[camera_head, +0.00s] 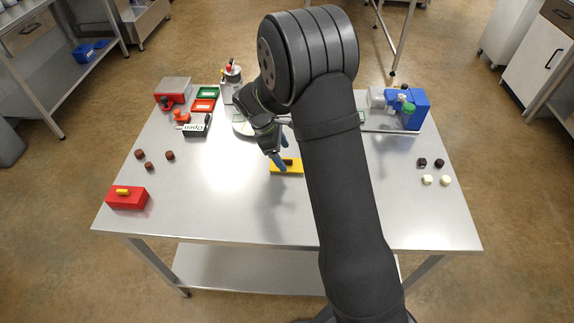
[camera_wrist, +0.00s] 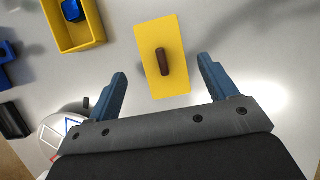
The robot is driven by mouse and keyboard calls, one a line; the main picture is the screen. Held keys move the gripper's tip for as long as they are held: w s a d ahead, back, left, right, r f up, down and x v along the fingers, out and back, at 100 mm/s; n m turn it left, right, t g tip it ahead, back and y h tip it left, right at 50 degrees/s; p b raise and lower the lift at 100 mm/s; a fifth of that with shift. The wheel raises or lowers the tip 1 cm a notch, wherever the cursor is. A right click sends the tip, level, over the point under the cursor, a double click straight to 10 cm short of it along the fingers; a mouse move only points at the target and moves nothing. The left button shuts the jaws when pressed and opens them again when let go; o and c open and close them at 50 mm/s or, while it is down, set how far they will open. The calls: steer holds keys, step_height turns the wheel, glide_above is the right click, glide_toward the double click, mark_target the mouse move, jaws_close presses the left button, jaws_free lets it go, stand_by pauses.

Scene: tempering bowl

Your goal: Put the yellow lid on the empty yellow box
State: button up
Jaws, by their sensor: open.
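The yellow lid (camera_wrist: 172,35) lies flat on the table with a dark brown handle (camera_wrist: 163,62) in its middle. In the head view the lid (camera_head: 291,170) is partly covered by my gripper and arm. My gripper (camera_wrist: 163,70) is open and empty above the table. In the wrist view its blue fingers appear on either side of the lid's near part, and the handle lies between their lines. An open yellow box (camera_wrist: 58,35) shows at the top left of the wrist view, with a blue block (camera_wrist: 72,10) inside. I see no empty yellow box.
A red box (camera_head: 127,200) with a yellow handle stands at the front left. Brown pieces (camera_head: 149,166) lie behind it. Trays (camera_head: 204,105) and a grey-red device (camera_head: 172,92) are at the back left. A blue machine (camera_head: 421,105) is at the back right, with dark and white pieces (camera_head: 445,181) before it.

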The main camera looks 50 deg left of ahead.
mark_target(287, 160)
steer(key=x, duration=0.3)
steer(key=shift+d+f, duration=0.3)
steer(key=c, duration=1.1)
steer(key=shift+r, duration=0.15)
step_height(287, 160, up, 4)
steer(key=shift+w+d+r, duration=0.15)
steer(key=shift+r, duration=0.05)
steer(key=w+d+r, duration=0.2)
steer(key=d, duration=0.1)
steer(key=w+d+r, duration=0.1)
steer(key=d+r, duration=0.1)
steer(key=d, duration=0.1)
steer(key=w+d+r, duration=0.2)
steer(key=d, duration=0.1)
steer(key=shift+w+d+r, duration=0.2)
steer(key=shift+w+d, duration=0.1)
steer(key=shift+d, duration=0.1)
